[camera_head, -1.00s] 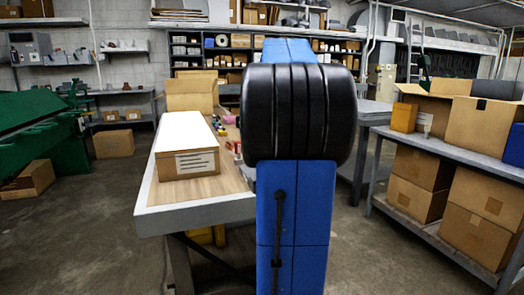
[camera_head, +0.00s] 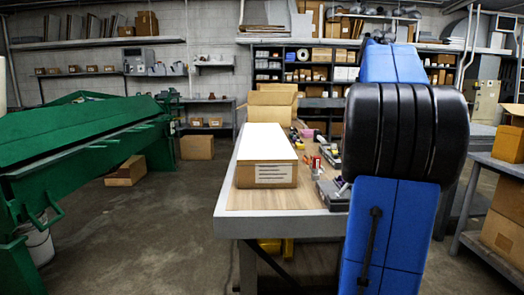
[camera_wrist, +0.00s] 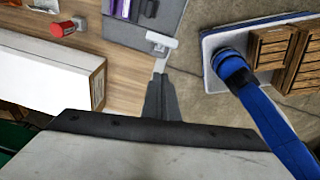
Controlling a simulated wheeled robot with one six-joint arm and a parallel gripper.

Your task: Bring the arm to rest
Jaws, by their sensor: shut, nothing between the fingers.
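My gripper (camera_wrist: 160,78) shows in the wrist view as narrow dark fingers, shut and empty. It points towards the front edge of the wood-topped workbench (camera_wrist: 130,72). A light grey T-shaped piece (camera_wrist: 161,42) shows just beyond the fingertips; I cannot tell whether they touch. In the head view my blue arm stands upright right of centre with its black joint high up, in front of the workbench (camera_head: 285,225). The gripper is hidden there behind the arm.
A long white-topped box (camera_head: 266,174) lies on the bench, with tools (camera_head: 312,162) to its right. A green machine (camera_head: 85,150) stands at left, a shelf with cartons (camera_head: 508,200) at right. Wooden crates (camera_wrist: 286,50) stand on a blue-edged platform.

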